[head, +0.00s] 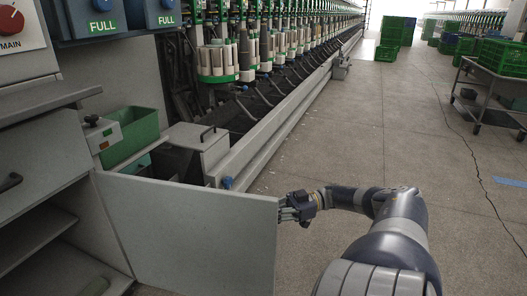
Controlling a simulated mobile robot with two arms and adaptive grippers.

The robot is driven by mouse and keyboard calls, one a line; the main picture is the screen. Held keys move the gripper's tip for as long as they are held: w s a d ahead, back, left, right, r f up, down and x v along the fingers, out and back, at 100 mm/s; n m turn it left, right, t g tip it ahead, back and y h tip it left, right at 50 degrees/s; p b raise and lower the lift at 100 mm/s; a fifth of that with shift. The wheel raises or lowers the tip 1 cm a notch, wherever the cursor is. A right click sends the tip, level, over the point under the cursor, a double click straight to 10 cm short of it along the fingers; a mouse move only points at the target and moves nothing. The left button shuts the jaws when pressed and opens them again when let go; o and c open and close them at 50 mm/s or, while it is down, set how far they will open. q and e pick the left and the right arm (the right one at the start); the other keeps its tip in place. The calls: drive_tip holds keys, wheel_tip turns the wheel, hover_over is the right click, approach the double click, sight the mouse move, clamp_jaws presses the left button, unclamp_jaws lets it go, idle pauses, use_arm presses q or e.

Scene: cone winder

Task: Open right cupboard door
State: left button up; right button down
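The right cupboard door (190,235) is a flat grey panel at the lower middle of the head view. It stands swung out from the grey cabinet, with its far-left edge by the cabinet's side and its free edge to the right. My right gripper (284,209) is at that free edge, near its top corner, touching or very close to it. Whether its fingers are closed on the panel is unclear. My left gripper is not in view.
Open shelf space (30,240) shows at the lower left. A green bin (133,132) and a grey box with a handle (198,140) are above the door. The winder's long rail (290,115) runs back.

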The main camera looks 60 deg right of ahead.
drive_tip(key=shift+s+f, duration=0.2)
drive_tip(key=shift+f, duration=0.05)
drive_tip(key=c, duration=1.7)
unclamp_jaws()
drive_tip(key=shift+d, duration=0.1)
drive_tip(key=shift+o, duration=0.2)
drive_tip(key=shift+s+d+r, duration=0.1)
drive_tip(key=shift+s+d, duration=0.05)
drive_tip(key=shift+w+r, duration=0.15)
drive_tip(key=shift+w, duration=0.05)
